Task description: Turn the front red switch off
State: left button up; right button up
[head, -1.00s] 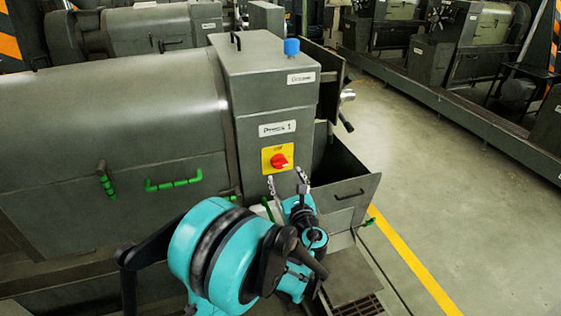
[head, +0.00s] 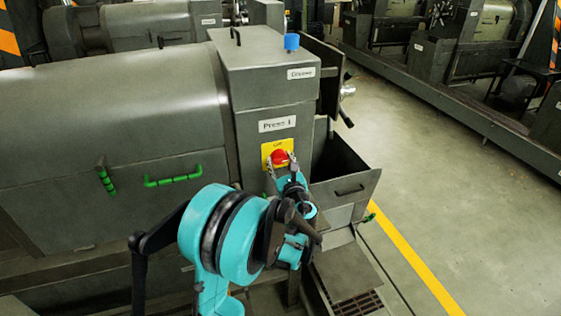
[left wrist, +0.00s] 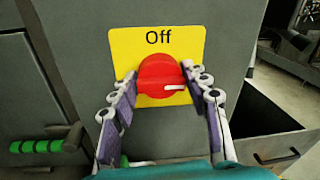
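The front red switch (head: 279,157) is a round knob on a yellow plate on the front of the grey machine labelled "Press 1". In the left wrist view the red switch (left wrist: 161,76) sits below the word "Off" on the yellow plate (left wrist: 192,42). Its white mark points right, not up at "Off". My left gripper (head: 280,165) is at the switch. In the left wrist view its open fingers (left wrist: 160,80) stand on either side of the knob, tips close to its edges. I cannot tell whether they touch it. My right gripper is not in view.
A blue button (head: 291,42) tops the machine. Green handles (head: 173,181) are on its left side. A grey open bin (head: 345,188) juts out right of the switch. Clear floor with a yellow line (head: 415,262) lies further right.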

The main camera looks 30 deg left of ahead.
pick_arm(q)
jog(key=shift+f+n, duration=0.1)
jog(key=shift+n, duration=0.3)
jog(key=n+b, duration=0.2)
jog(key=shift+f+n, duration=0.1)
jog(key=shift+n, duration=0.3)
jog(key=n+b, duration=0.2)
jog(key=n, duration=0.3)
jog(key=shift+s+f+n+y, duration=0.1)
jog(key=shift+n+y, duration=0.2)
jog(key=shift+n, duration=0.1)
jog(key=n+b, duration=0.1)
jog(key=n, duration=0.3)
jog(key=shift+n+y, duration=0.3)
jog(key=n, duration=0.2)
jog(key=n+b, duration=0.1)
jog(key=n, duration=0.1)
jog(key=shift+f+n+g+y, duration=0.1)
jog(key=shift+n+g+y, duration=0.2)
jog(key=shift+n, duration=0.1)
jog(key=o, duration=1.1)
jog(key=shift+o, duration=0.2)
